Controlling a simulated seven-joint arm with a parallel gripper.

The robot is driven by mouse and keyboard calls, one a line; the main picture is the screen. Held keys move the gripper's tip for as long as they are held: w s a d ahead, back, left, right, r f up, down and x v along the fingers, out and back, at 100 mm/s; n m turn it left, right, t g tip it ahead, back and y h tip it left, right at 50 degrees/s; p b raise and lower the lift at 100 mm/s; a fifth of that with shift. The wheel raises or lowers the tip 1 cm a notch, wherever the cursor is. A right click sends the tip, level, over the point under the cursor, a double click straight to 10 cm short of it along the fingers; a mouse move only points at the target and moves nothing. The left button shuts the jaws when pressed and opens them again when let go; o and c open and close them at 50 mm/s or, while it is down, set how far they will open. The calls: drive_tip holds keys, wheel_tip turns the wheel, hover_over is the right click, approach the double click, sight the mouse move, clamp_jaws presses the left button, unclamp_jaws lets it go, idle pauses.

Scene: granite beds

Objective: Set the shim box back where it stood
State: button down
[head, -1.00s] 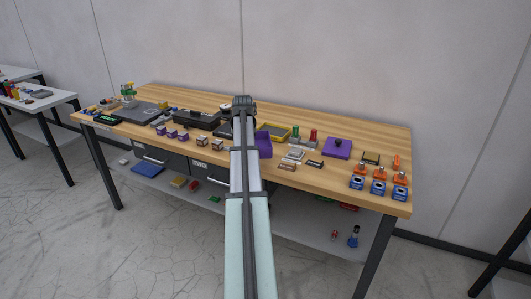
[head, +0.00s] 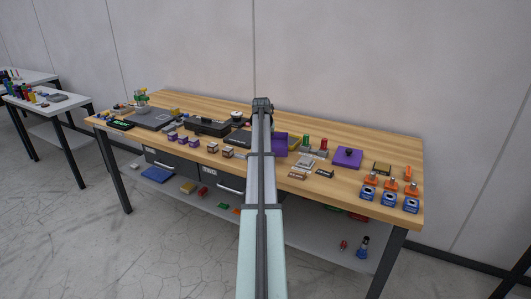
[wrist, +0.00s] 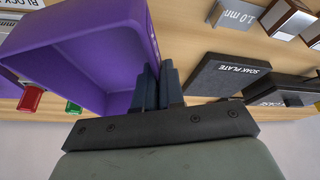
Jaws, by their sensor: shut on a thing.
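A purple open-topped box (wrist: 95,50) fills the left of the wrist view. My gripper (wrist: 158,70) is shut on one of its side walls, with the fingers on both faces of the wall. The box's inside looks empty where it shows. In the head view the purple box (head: 280,143) is just right of my arm and appears raised above the bench, partly hidden by the arm. I see no label naming it the shim box. My fingertips are hidden in the head view.
The wooden bench (head: 385,190) is crowded. A dark soak plate (wrist: 225,78) and a 1.0 mm block (wrist: 240,15) lie near the box in the wrist view.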

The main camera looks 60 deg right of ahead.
drive_tip(key=shift+f, duration=2.75)
drive_tip(key=shift+f, duration=0.1)
drive_tip(key=c, duration=1.2)
unclamp_jaws()
drive_tip(key=shift+c, duration=0.2)
drive_tip(key=v, duration=1.2)
